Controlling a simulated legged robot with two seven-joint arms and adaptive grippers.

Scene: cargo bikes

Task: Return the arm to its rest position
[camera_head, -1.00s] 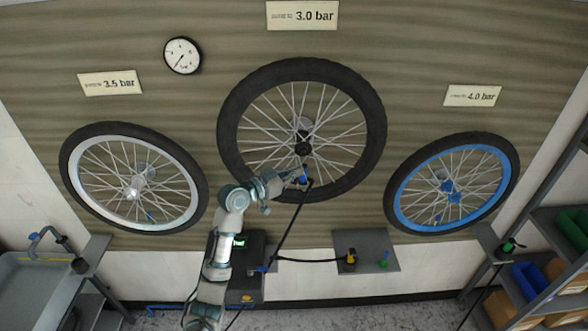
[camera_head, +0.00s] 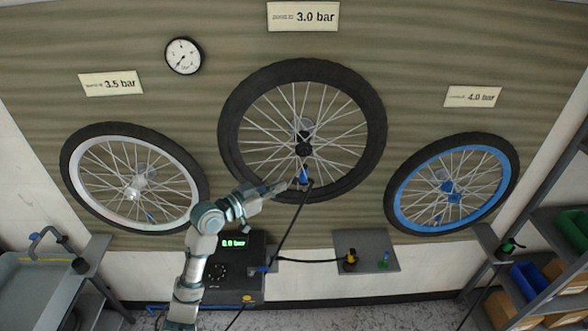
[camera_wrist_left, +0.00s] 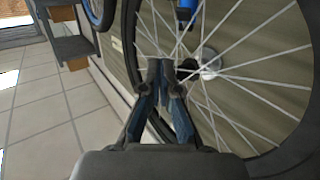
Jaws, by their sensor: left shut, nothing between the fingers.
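My left arm comes in from the bottom left in the head view. Its gripper (camera_head: 280,188) is shut and empty, just left of the blue pump head (camera_head: 304,175) on the lower rim of the middle wheel (camera_head: 238,150). In the left wrist view the closed fingertips (camera_wrist_left: 165,70) point toward the spokes, with a blue part (camera_wrist_left: 186,8), seemingly the pump head, beyond them at the top. The black hose (camera_head: 290,228) runs down from the pump head. My right gripper is not in view.
A pump unit (camera_head: 250,268) reading 0.0 bar stands beside my arm. A small shelf (camera_head: 378,240) holds a yellow and a green fitting. Side wheels with a white rim (camera_head: 80,181) and a blue rim (camera_head: 405,209) hang on the wall. A rack (camera_head: 540,222) stands right.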

